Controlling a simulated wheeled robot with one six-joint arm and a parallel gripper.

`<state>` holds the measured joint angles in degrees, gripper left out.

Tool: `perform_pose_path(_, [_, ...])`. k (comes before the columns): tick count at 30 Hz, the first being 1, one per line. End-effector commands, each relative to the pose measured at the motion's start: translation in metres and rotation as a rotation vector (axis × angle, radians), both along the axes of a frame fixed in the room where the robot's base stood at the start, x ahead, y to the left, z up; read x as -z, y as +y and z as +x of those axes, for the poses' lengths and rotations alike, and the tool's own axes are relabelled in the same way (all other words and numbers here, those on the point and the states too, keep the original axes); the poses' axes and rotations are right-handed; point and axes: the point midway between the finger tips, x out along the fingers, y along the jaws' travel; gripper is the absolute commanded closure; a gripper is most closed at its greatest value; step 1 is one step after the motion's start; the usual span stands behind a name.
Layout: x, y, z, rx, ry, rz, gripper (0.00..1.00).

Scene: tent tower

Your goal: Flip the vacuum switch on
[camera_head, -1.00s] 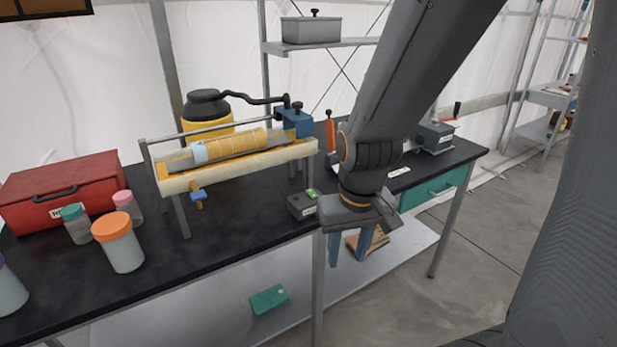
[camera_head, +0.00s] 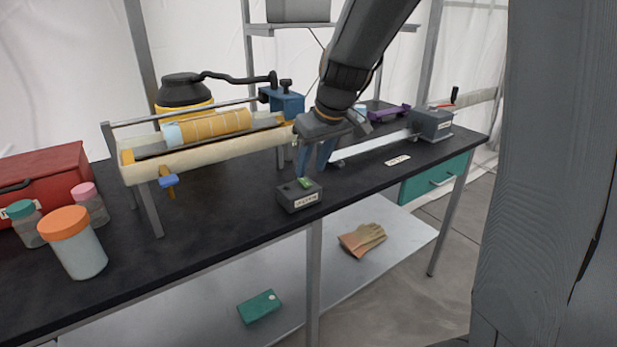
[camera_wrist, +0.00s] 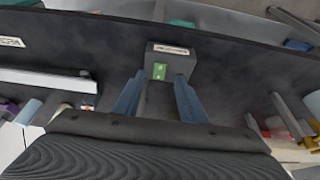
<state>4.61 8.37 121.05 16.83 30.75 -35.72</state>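A small grey switch box (camera_head: 299,197) with a white label and a green switch (camera_head: 305,183) on top sits near the front edge of the black bench; its label is too small to read for certain. My gripper (camera_head: 312,172) points down just above and behind the box, its two blue fingers apart and empty. In the wrist view the box (camera_wrist: 171,60) lies ahead, between and just beyond the fingertips (camera_wrist: 158,84), with the green switch (camera_wrist: 159,71) centred between them. I cannot tell whether a fingertip touches the box.
A cream trough (camera_head: 205,157) with a yellow roll stands left of the box, a blue clamp (camera_head: 282,100) at its end. Jars, including an orange-lidded one (camera_head: 72,245), and a red case (camera_head: 40,178) are farther left. A grey device (camera_head: 432,123) stands right. The bench front-centre is clear.

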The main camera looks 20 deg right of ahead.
Motion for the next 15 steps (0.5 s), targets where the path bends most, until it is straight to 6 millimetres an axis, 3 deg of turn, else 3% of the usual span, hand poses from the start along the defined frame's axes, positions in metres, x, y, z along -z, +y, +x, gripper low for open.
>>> perform_pose_path(7, [0.032,0.003,0.012,0.003,0.002,0.000,0.62])
perform_pose_path(15, [0.042,0.004,0.016,0.003,0.000,-0.001,0.62])
